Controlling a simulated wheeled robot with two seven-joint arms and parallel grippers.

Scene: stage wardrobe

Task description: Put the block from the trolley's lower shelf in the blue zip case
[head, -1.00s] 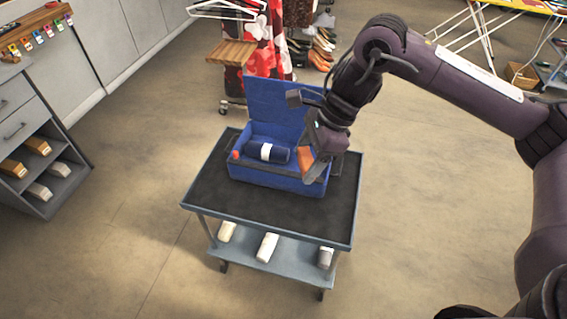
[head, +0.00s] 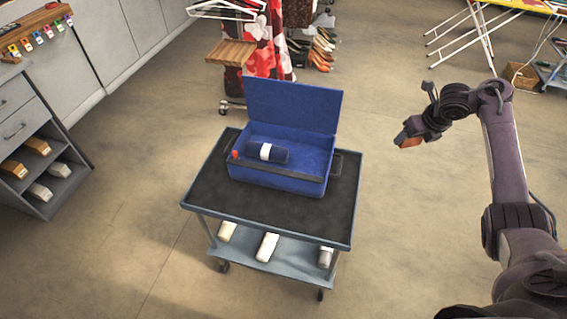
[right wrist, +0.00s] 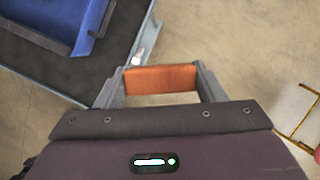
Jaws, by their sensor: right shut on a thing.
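The blue zip case (head: 285,176) stands on the trolley's black top (head: 225,198) with its lid up. A dark blue roll with a white band (head: 277,154) and a small red thing (head: 236,154) are in its left part; the right part looks empty. My right gripper (head: 406,142) is to the right of the trolley, shut on an orange-brown block. In the right wrist view the block (right wrist: 161,79) spans between both fingers. Three pale pieces lie on the trolley's lower shelf (head: 292,261), partly hidden under the top. My left gripper is not in view.
A grey cabinet with shelves of shoe-like pieces (head: 38,146) stands at the left. A clothes rail with red floral garments (head: 268,45) and several shoes (head: 322,47) are behind the trolley. The floor between trolley and right arm is clear.

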